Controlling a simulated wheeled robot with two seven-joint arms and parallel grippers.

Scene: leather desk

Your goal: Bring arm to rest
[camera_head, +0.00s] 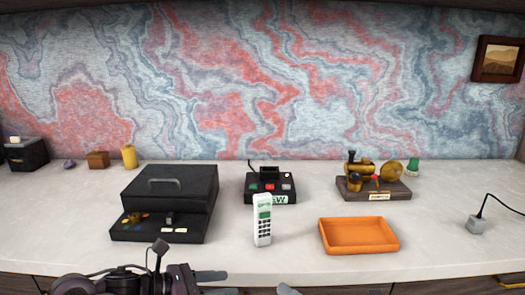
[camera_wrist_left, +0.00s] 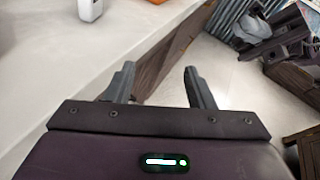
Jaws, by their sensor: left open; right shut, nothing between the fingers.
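My left gripper (camera_head: 216,283) comes in from the left at the bottom edge of the head view, in front of the desk's near edge. In the left wrist view its two fingers (camera_wrist_left: 160,75) stand apart with nothing between them. The grey tip of my right gripper (camera_head: 288,289) just shows at the bottom edge of the head view; it is shut, and the rest is out of frame. A white cordless handset (camera_head: 262,220) stands upright on the desk, apart from both grippers; its lower end (camera_wrist_left: 90,8) shows in the left wrist view.
The pale desk (camera_head: 445,250) holds a black case (camera_head: 168,187), a black base with buttons (camera_head: 270,187), an orange tray (camera_head: 358,250), a brass model on a plinth (camera_head: 373,192) and a corded grey block (camera_head: 476,225). Small items line the back left. The desk's front strip is clear.

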